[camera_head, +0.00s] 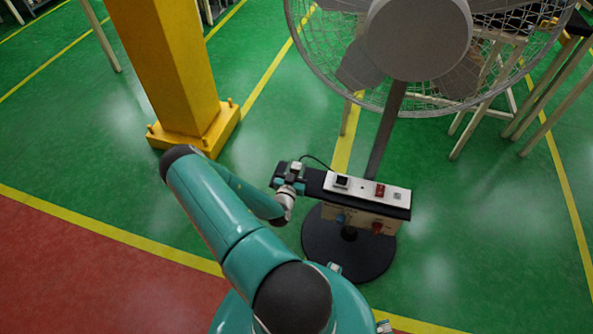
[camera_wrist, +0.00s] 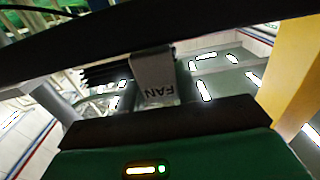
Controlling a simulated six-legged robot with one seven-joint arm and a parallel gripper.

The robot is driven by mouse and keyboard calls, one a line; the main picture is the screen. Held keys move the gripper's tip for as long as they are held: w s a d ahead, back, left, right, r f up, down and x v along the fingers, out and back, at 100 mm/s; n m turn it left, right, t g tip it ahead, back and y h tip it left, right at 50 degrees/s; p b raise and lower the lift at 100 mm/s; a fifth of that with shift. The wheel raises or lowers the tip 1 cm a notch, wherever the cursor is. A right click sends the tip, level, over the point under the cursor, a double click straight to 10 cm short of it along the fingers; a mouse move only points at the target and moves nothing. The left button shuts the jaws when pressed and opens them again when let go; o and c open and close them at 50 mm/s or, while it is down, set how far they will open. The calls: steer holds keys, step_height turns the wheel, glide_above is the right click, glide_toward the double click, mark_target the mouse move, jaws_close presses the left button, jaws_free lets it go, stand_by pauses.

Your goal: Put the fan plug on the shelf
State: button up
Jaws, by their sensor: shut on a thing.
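My gripper (camera_head: 290,178) is shut at the left end of the panel on the fan stand. In the wrist view, a white tag with FAN on it, upside down (camera_wrist: 154,78), shows between the dark jaw parts; it appears to belong to the fan plug in my jaws. The plug's body is mostly hidden in both views. A thin black cord (camera_head: 317,159) loops from the gripper toward the panel. A dark ledge (camera_head: 315,183), which looks like the shelf, sticks out left of the white panel (camera_head: 361,189). I cannot tell if the plug touches it.
The panel carries a black socket (camera_head: 342,181) and a red switch (camera_head: 380,190). Blue and red knobs sit below on its front. The large fan (camera_head: 418,38) stands behind on a round dark base (camera_head: 350,262). A yellow pillar (camera_head: 165,70) stands left; the green floor between is clear.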

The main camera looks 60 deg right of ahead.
steer(key=shift+f, duration=0.8)
steer(key=o, duration=1)
steer(key=shift+f, duration=0.15)
